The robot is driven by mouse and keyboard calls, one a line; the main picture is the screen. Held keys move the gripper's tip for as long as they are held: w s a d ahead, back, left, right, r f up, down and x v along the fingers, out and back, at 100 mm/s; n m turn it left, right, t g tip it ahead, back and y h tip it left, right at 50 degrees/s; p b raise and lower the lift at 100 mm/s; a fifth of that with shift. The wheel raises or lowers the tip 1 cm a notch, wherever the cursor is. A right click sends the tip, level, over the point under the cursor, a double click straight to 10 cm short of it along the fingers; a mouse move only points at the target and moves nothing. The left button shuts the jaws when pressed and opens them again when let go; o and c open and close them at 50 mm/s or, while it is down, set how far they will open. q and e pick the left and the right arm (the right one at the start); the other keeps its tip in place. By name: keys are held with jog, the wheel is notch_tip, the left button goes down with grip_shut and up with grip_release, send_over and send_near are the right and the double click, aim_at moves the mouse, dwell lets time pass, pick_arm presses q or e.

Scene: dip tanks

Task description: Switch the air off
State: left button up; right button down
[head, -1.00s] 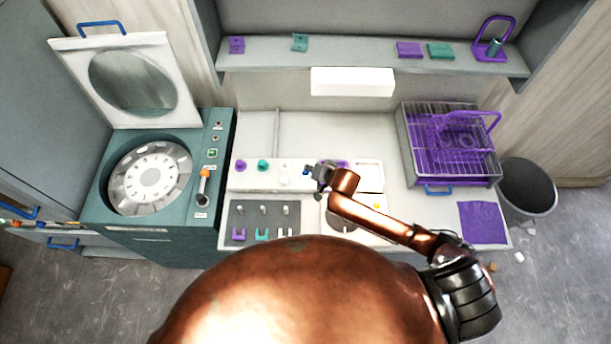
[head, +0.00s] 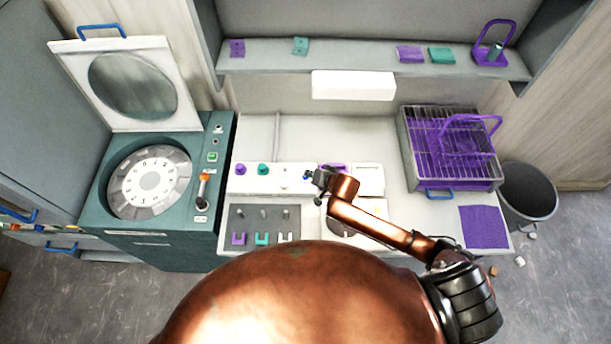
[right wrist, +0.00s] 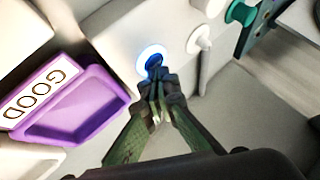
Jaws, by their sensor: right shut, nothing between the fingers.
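A blue knob or switch (right wrist: 153,62) with a pale glowing ring around it sits on the white front panel (head: 232,183) of the bench. My right gripper (right wrist: 157,80) is shut and empty, with its fingertips right at the blue knob. They overlap it in the right wrist view, and I cannot tell for sure whether they touch. In the head view my right gripper (head: 314,178) is at the right part of the panel, beside the blue spot. My left gripper is not in view.
A white knob (right wrist: 200,42) and a teal knob (right wrist: 240,12) stand beside the blue one. A purple tray (right wrist: 105,88) marked GOOD lies close to the fingers. A wire rack (head: 448,110) stands right, a teal machine (head: 125,235) left.

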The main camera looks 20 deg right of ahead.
jog(key=shift+f, duration=0.1)
dwell(0.5)
jog(key=shift+f, duration=0.1)
jog(key=shift+s+f, duration=0.1)
jog(key=shift+f, duration=0.3)
jog(key=shift+s+r+p, duration=0.1)
jog(key=shift+r+p, duration=0.2)
jog(key=shift+p, duration=0.45)
jog(key=shift+r, duration=0.1)
notch_tip(320, 180, up, 6)
jog(key=p, duration=0.6)
jog(key=shift+r, duration=0.1)
